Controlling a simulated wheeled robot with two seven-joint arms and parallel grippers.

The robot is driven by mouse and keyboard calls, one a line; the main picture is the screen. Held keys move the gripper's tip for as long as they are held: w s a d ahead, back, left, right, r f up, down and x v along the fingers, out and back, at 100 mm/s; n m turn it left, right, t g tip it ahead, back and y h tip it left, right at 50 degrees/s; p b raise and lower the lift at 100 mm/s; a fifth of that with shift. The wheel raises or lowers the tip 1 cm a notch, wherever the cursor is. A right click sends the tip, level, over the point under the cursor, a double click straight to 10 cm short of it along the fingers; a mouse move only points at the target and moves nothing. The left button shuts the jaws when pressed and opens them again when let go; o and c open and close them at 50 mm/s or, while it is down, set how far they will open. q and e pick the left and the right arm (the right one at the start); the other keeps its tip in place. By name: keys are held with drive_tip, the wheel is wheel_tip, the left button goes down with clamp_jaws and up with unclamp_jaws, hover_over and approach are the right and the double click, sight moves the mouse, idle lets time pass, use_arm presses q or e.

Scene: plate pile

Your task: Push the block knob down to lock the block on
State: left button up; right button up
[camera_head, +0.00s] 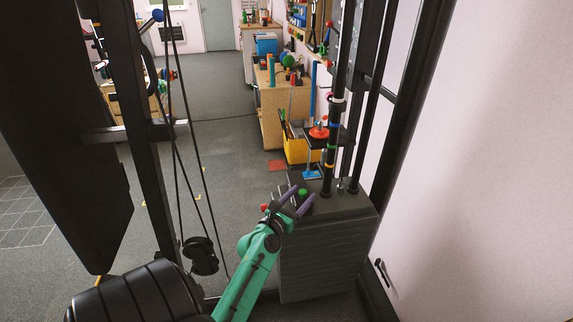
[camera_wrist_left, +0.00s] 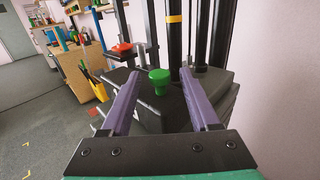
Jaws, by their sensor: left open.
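A green knob (camera_head: 303,192) stands upright on the dark top of the plate pile (camera_head: 325,250), near its front left. In the left wrist view the knob (camera_wrist_left: 160,82) shows between and just beyond my purple fingers, with a dark block-like surface (camera_wrist_left: 152,118) beneath it. I cannot tell where the block ends and the pile begins. My left gripper (camera_head: 302,194) is open over the pile's front left, its fingertips on either side of the knob in the picture. Contact with the knob is not visible. My right gripper is not in view.
Black upright rods with coloured bands (camera_head: 330,150) rise from the pile behind the knob. A red knob (camera_head: 319,132) sits on a small black platform further back. A yellow bin (camera_head: 298,150) stands beyond. A black padded seat (camera_head: 135,296) is at the front left.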

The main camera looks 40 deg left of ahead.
use_arm(q)
drive_tip(key=s+d+b, duration=0.1)
drive_tip(key=s+b, duration=0.1)
drive_tip(key=s, duration=0.8)
drive_tip(key=shift+d, duration=0.4)
